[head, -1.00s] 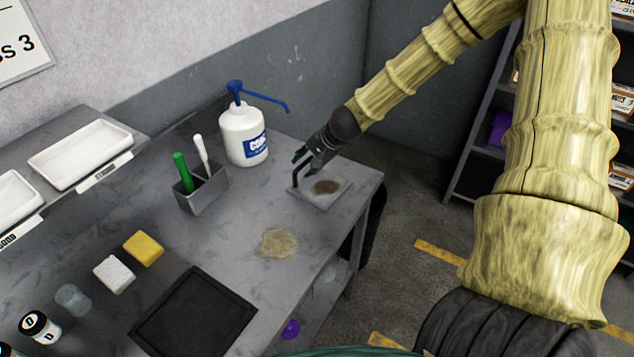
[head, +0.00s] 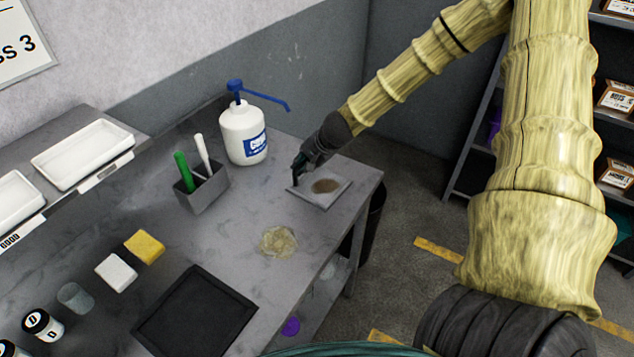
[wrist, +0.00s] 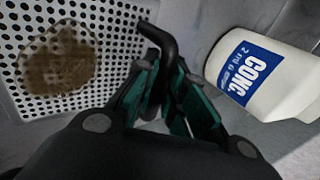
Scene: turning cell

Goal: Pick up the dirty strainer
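The dirty strainer (head: 340,192) is a flat, square, perforated plate with a brown stain in its middle, lying near the far right corner of the grey bench in the head view. In the wrist view its white holed plate (wrist: 108,22) is at the upper left, with a bent black handle (wrist: 158,36) at its edge. My gripper (head: 298,176) is over the strainer's left edge. In the wrist view its green-padded fingers (wrist: 170,85) are closed in on the handle from both sides. The lower part of the handle is hidden between them.
A white pump bottle (head: 241,138) with a blue spout stands close beside my gripper. A grey holder (head: 205,193) with green and white handled tools, a yellowish puddle (head: 278,241), sponges (head: 144,247) and a black mat (head: 196,312) occupy the bench.

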